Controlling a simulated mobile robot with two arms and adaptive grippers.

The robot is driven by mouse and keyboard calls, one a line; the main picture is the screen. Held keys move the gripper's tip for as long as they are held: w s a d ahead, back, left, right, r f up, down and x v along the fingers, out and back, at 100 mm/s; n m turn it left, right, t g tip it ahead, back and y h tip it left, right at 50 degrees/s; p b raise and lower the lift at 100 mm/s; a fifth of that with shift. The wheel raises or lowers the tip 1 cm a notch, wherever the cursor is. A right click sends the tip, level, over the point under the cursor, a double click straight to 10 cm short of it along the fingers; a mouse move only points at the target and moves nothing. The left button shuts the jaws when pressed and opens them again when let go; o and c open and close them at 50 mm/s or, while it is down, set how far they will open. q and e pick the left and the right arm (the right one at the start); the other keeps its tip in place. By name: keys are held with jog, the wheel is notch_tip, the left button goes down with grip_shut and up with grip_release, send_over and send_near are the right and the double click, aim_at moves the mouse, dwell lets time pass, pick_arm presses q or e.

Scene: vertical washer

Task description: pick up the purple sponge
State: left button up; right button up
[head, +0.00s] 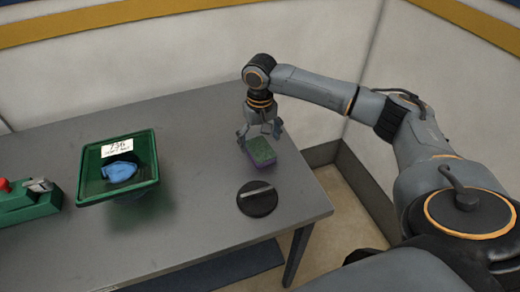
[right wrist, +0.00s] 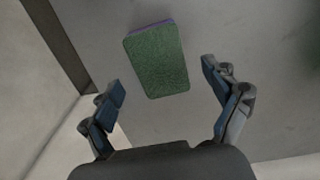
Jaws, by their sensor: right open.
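The purple sponge (head: 260,152) lies on the grey table near its right end, green scouring side up, with purple showing along its lower edge. In the right wrist view the sponge (right wrist: 156,62) lies ahead of the fingers, roughly centred between them and slightly tilted. My right gripper (head: 259,137) is above the sponge, pointing down, with its fingers spread to either side. In the right wrist view the gripper (right wrist: 165,98) is open and empty. Whether the fingertips touch the table cannot be told. My left gripper is not in view.
A black round disc with a grey bar (head: 257,198) lies in front of the sponge. A green bin (head: 150,150) with a blue item (head: 121,171) and a label stands left. A green and red device (head: 28,203) is at the far left. The table's (head: 200,130) right edge is close by.

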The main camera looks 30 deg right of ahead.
notch_tip(320, 180, down, 2)
jog(key=shift+d, duration=0.1)
jog(key=shift+f, duration=0.15)
jog(key=c, duration=0.8)
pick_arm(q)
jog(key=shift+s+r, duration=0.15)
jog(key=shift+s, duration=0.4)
